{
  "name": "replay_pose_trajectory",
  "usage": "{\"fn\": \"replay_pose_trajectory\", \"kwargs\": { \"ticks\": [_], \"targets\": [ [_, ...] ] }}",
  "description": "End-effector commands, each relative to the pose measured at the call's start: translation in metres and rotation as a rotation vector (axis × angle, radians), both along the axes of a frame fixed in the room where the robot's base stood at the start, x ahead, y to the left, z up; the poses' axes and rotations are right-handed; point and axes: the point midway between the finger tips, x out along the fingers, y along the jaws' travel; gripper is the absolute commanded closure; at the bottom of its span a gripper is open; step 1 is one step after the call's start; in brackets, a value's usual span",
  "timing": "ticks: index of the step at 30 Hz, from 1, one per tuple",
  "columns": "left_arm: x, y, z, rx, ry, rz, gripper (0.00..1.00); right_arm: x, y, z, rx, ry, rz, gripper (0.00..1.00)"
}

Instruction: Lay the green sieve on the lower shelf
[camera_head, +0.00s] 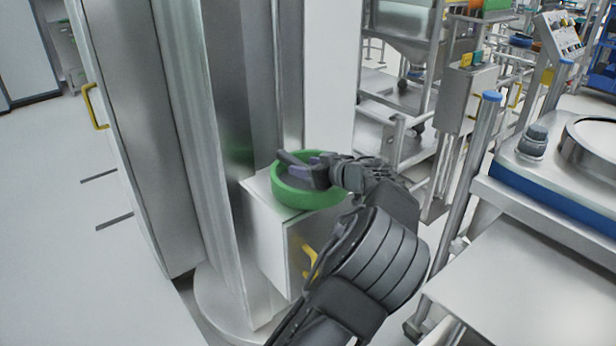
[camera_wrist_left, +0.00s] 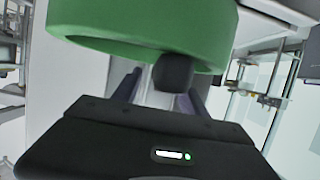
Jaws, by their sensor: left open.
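The green sieve (camera_head: 312,194) is a round, thick-walled ring lying flat on top of a small white cabinet (camera_head: 262,205) beside the steel column. My left gripper (camera_head: 292,163) is open, reaching over the sieve from the right; its dark fingers overlap the ring's opening. In the left wrist view the sieve (camera_wrist_left: 150,28) fills the top, with the two fingers of my left gripper (camera_wrist_left: 158,88) below it. A dark rounded piece (camera_wrist_left: 174,73) shows at the ring's lower edge near the fingers. I cannot tell whether they touch. My right gripper is not in view. I cannot make out which surface is the lower shelf.
A tall steel column (camera_head: 188,110) stands directly left of the cabinet. The cabinet front has a yellow handle (camera_head: 309,262). A steel bench (camera_head: 530,285) and machine stand at right, with a blue-capped post (camera_head: 470,150) between. Open floor lies at far left.

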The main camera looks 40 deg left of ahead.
Motion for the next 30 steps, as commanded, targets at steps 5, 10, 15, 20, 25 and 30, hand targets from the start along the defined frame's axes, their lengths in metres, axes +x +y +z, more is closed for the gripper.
{"fn": "replay_pose_trajectory", "kwargs": {
  "ticks": [5,10,15,20,25,30],
  "targets": [
    [-0.0002,0.0,0.0,0.0,0.0,0.0,0.49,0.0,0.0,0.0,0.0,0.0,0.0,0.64],
    [-0.0002,-0.0001,0.0002,0.0,0.0,0.0,0.52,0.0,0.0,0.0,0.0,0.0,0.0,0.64],
    [-0.0002,-0.0001,0.0002,0.0,0.0,0.0,0.65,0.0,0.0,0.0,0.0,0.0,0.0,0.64],
    [-0.0002,-0.0001,0.0002,0.0,0.0,0.0,0.79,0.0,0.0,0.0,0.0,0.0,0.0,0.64],
    [-0.0002,-0.0002,0.0002,0.0,0.0,0.0,0.92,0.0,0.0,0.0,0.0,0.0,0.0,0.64],
    [-0.0002,-0.0002,0.0002,0.0,0.0,0.0,1.0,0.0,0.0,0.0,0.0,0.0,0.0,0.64]
  ]
}}
